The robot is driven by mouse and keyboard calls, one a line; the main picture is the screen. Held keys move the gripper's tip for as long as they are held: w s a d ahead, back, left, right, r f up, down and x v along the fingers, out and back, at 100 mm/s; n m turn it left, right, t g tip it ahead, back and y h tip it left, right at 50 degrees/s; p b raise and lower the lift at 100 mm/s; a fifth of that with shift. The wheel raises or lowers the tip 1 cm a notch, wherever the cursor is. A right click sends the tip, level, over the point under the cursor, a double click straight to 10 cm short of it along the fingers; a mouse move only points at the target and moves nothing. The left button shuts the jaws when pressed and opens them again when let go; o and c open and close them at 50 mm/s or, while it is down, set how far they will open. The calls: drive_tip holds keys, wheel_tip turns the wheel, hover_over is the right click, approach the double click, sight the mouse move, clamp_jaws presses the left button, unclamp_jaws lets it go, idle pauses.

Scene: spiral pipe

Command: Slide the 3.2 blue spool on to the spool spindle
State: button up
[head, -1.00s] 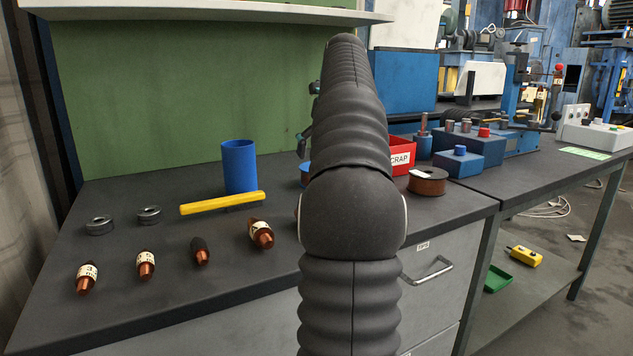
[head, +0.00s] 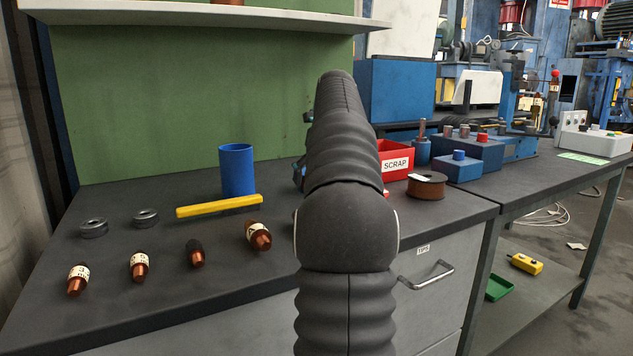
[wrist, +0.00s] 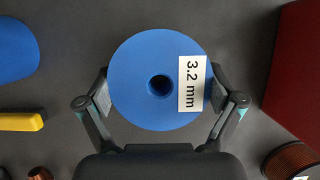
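The blue spool (wrist: 135,85) shows from above in the wrist view, with a dark central hole and a white "3.2 mm" label. It stands between the fingers of my gripper (wrist: 160,95), one on each side, with the pads very close to its rim. The fingers are spread wide; I see no clear squeeze on the spool. In the head view my arm hides the spool and most of my gripper. A small blue stand with an upright pin (head: 422,130) at the back right may be the spool spindle; I cannot be certain.
A red scrap bin (head: 395,160) and a brown spool (head: 427,186) are right of my arm. A blue cup (head: 237,168), yellow bar (head: 219,206), grey rings (head: 94,227) and several copper-tipped pieces (head: 138,267) are left. Blue blocks (head: 458,166) stand farther right.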

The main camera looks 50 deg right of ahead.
drive_tip(key=shift+r, duration=0.1)
drive_tip(key=c, duration=1.2)
drive_tip(key=shift+o, duration=0.2)
drive_tip(key=r+p, duration=0.1)
drive_tip(key=r, duration=0.2)
drive_tip(key=r+p, duration=0.1)
drive_tip(key=shift+d+r+p, duration=0.3)
drive_tip(key=shift+r+p, duration=0.05)
drive_tip(key=shift+r, duration=0.05)
drive_tip(key=s+d+r+p, duration=0.4)
drive_tip(key=d+r+p, duration=0.1)
drive_tip(key=d, duration=0.5)
drive_tip(key=shift+r, duration=0.55)
drive_tip(key=shift+s+d, duration=0.1)
drive_tip(key=shift+d, duration=0.05)
